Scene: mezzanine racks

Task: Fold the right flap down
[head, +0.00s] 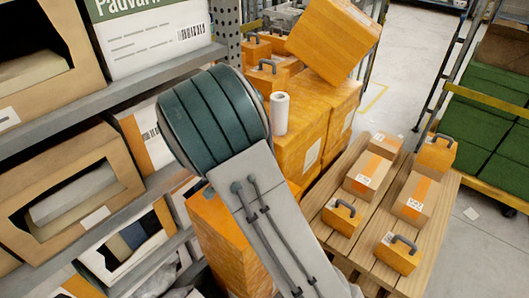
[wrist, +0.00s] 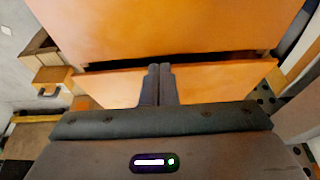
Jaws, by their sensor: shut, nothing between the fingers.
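My gripper (wrist: 160,82) is shut and empty in the wrist view, its two dark fingers side by side. It points at an orange box. A large orange panel (wrist: 180,25) fills the top of the wrist view. Below a dark gap are orange surfaces to the left (wrist: 112,88) and right (wrist: 225,80) of the fingers; the right one may be the right flap, but I cannot tell for sure. The fingertips overlap the gap's lower edge; I cannot tell whether they touch the box. In the head view my arm hides my gripper.
A wooden pallet table (head: 331,243) with several small boxes stands at the right. Stacked orange boxes (head: 310,110), a tilted box (head: 330,42) and a white roll (head: 280,113) are behind my arm. Shelves (head: 90,100) line the left. Grey floor (head: 400,80) is clear beyond the pallet.

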